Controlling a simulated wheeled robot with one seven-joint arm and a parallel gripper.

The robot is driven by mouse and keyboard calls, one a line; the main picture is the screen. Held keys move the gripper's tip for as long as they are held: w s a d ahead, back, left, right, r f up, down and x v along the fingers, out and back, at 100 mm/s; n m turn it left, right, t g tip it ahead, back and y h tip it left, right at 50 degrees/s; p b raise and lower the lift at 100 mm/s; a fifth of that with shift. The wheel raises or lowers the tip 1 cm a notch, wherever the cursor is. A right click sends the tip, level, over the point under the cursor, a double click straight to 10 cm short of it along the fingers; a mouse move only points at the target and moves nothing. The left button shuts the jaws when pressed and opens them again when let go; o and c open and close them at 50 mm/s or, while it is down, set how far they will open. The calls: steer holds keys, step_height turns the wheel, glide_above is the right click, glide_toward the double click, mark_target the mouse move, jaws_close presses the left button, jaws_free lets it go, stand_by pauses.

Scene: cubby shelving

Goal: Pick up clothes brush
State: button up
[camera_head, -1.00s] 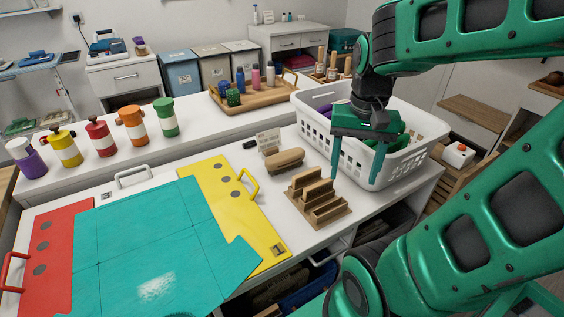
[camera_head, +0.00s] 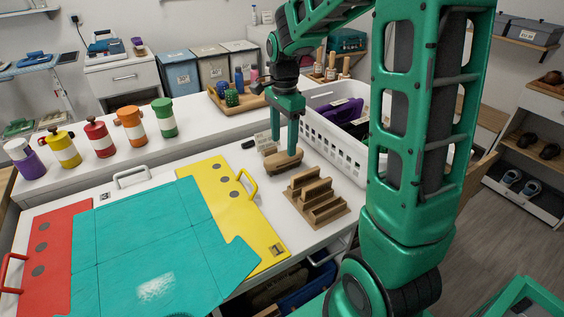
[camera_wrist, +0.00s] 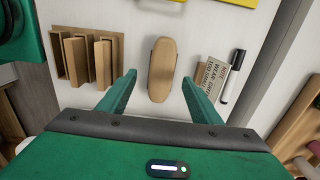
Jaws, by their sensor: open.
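The clothes brush (camera_head: 270,161) has a tan, oval wooden back and lies on the white counter. In the head view my gripper (camera_head: 289,153) is over it and hides part of it. In the wrist view the brush (camera_wrist: 162,68) lies lengthwise just beyond and between the two fingertips of my gripper (camera_wrist: 160,80). The fingers are spread apart with nothing between them but a view of the counter and the brush's near end. I cannot tell the exact height of the fingertips above the brush.
A stepped wooden block rack (camera_head: 318,198) stands close to the right of the brush. A small printed card (camera_wrist: 211,74) and a black-and-white marker (camera_wrist: 233,76) lie on its other side. A white basket (camera_head: 338,143) stands behind. The yellow folding-board panel (camera_head: 247,222) lies at front left.

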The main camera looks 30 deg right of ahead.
mark_target(284, 154)
steer(key=shift+w+d+f, duration=0.15)
steer(key=shift+f, duration=1.5)
steer(key=shift+w+d+f, duration=0.1)
steer(key=shift+d+f, duration=0.05)
steer(key=shift+f, duration=1.5)
steer(key=shift+c, duration=0.4)
steer(key=c, duration=1.2)
steer(key=shift+c, duration=0.2)
steer(key=shift+r, duration=0.1)
steer(key=shift+r, duration=0.5)
step_height(284, 154, up, 3)
steer(key=shift+f, duration=0.15)
steer(key=s+a+r, duration=0.6)
steer(key=a+r, duration=0.1)
steer(key=a, duration=0.3)
